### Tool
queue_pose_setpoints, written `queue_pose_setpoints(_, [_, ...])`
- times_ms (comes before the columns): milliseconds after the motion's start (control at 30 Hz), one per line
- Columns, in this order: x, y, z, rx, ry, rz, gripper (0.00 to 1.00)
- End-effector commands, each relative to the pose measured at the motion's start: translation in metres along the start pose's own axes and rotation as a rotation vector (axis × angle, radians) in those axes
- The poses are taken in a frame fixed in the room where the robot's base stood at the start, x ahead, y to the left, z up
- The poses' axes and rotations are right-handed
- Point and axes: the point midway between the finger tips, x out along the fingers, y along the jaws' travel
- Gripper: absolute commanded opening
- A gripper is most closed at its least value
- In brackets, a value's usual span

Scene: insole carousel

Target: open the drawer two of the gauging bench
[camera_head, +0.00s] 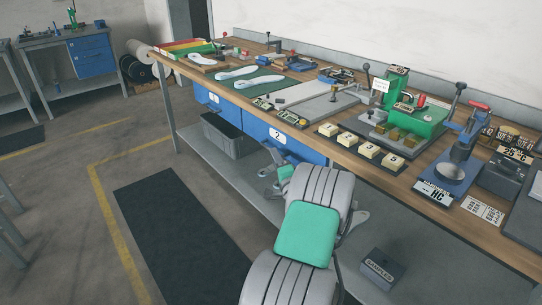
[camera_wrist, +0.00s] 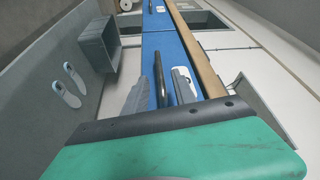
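Drawer two (camera_head: 300,148) is the blue front with a white "2" label under the bench top of the gauging bench (camera_head: 345,152). Its front looks flush, in line with drawer one. In the wrist view, the blue front (camera_wrist: 168,48) runs up the picture, with a dark bar handle (camera_wrist: 159,75) on it. My gripper (camera_head: 272,170) is in front of drawer two; my arm hides part of it. In the wrist view my gripper (camera_wrist: 163,78) is open, one grey finger on each side of the handle, with gaps visible. Contact at the fingertips cannot be told.
Drawer one (camera_head: 214,101) is to the left of drawer two. A grey bin (camera_head: 228,135) stands on the lower shelf, and a grey "samples" box (camera_head: 383,268) sits further right. Gauges and insoles cover the bench top. The floor beside the dark mat (camera_head: 180,230) is clear.

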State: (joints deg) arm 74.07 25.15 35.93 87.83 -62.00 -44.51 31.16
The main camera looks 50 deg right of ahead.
Motion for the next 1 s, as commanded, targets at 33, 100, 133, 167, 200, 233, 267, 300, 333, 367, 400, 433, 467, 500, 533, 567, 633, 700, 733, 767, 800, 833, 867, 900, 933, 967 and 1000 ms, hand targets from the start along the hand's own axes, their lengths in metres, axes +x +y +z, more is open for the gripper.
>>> queue_pose_setpoints(33, [0.011, -0.001, 0.002, -0.002, -0.004, -0.001, 0.32])
queue_pose_setpoints(100, [0.025, 0.0, 0.002, -0.003, -0.003, 0.0, 0.32])
queue_pose_setpoints(133, [0.031, -0.001, 0.002, -0.003, -0.003, -0.001, 0.32])
queue_pose_setpoints(167, [0.035, 0.0, 0.002, -0.003, -0.003, 0.0, 0.32])
queue_pose_setpoints(200, [0.042, 0.0, 0.001, -0.004, -0.003, 0.001, 0.32])
queue_pose_setpoints(233, [0.046, 0.0, 0.001, -0.004, -0.003, 0.0, 0.32])
queue_pose_setpoints(267, [0.049, 0.001, 0.001, -0.003, -0.003, 0.002, 0.32])
queue_pose_setpoints(300, [0.052, 0.0, 0.001, -0.003, -0.003, 0.002, 0.32])
queue_pose_setpoints(333, [0.054, 0.0, 0.001, -0.003, -0.002, 0.001, 0.32])
queue_pose_setpoints(367, [0.055, 0.0, 0.001, -0.003, -0.001, 0.001, 0.32])
queue_pose_setpoints(400, [0.056, 0.0, 0.0, -0.003, -0.001, 0.002, 0.32])
queue_pose_setpoints(433, [0.056, 0.0, 0.0, -0.003, -0.001, 0.002, 0.32])
queue_pose_setpoints(467, [0.056, 0.0, 0.0, -0.003, -0.001, 0.002, 0.32])
queue_pose_setpoints(500, [0.056, 0.0, 0.0, -0.004, -0.001, 0.002, 0.32])
queue_pose_setpoints(533, [0.056, 0.0, 0.0, -0.004, -0.001, 0.002, 0.32])
queue_pose_setpoints(567, [0.056, 0.0, 0.0, -0.004, -0.001, 0.002, 0.32])
queue_pose_setpoints(633, [0.056, 0.0, 0.0, -0.004, -0.001, 0.002, 0.28])
queue_pose_setpoints(700, [0.055, 0.0, 0.0, -0.004, -0.001, 0.002, 0.23])
queue_pose_setpoints(733, [0.055, 0.0, 0.001, -0.004, -0.001, 0.002, 0.2])
queue_pose_setpoints(767, [0.055, 0.0, 0.001, -0.004, -0.001, 0.002, 0.18])
queue_pose_setpoints(800, [0.055, 0.0, 0.001, -0.004, -0.001, 0.002, 0.14])
queue_pose_setpoints(833, [0.055, 0.0, 0.001, -0.004, -0.001, 0.002, 0.12])
queue_pose_setpoints(867, [0.055, 0.0, 0.001, -0.004, -0.002, 0.003, 0.09])
queue_pose_setpoints(900, [0.055, 0.0, 0.001, -0.004, -0.002, 0.002, 0.06])
queue_pose_setpoints(933, [0.055, 0.0, 0.001, -0.004, -0.002, 0.003, 0.04])
queue_pose_setpoints(967, [0.055, 0.0, 0.001, -0.004, -0.002, 0.003, 0.01])
queue_pose_setpoints(1000, [0.055, 0.0, 0.001, -0.004, -0.002, 0.003, 0.0])
